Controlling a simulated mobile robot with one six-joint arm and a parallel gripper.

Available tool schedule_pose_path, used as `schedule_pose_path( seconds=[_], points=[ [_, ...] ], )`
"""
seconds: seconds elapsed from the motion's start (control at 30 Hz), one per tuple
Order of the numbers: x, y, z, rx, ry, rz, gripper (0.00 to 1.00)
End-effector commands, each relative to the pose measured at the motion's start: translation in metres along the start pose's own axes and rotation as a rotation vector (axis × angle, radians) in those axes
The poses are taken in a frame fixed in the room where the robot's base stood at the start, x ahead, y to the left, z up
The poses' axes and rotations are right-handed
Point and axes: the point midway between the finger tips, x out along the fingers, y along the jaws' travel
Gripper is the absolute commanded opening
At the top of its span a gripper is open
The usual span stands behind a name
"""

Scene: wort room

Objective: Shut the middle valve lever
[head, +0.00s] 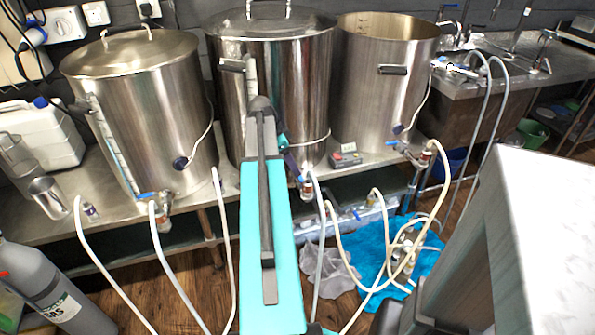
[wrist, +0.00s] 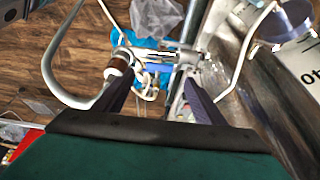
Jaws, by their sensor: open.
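The middle valve (head: 305,186) is low on the front of the middle steel pot (head: 290,80), with a pale hose hanging from it. My arm and gripper (head: 288,155) cover part of it in the head view. In the wrist view my gripper (wrist: 156,80) is open, its two dark fingers apart. The silver valve body (wrist: 150,54) and its hose fitting (wrist: 118,68) show at and beyond the fingertips.
The left pot (head: 140,100) has a valve with a blue lever (head: 147,196). The right pot (head: 385,90) has another valve (head: 405,150). A small box with a red button (head: 345,155) sits on the bench between pots. Loose hoses hang in front, above a blue cloth (head: 375,255).

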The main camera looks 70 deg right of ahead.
Motion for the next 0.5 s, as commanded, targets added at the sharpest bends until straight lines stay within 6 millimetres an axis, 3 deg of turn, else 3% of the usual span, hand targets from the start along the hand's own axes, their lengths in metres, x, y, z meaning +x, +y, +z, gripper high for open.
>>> schedule_pose_path(
  seconds=[0.3, 0.5],
  points=[
    [0.041, 0.0, 0.0, 0.0, 0.0, 0.001, 0.64],
    [0.054, 0.0, 0.0, 0.0, 0.0, -0.001, 0.64]
  ],
)
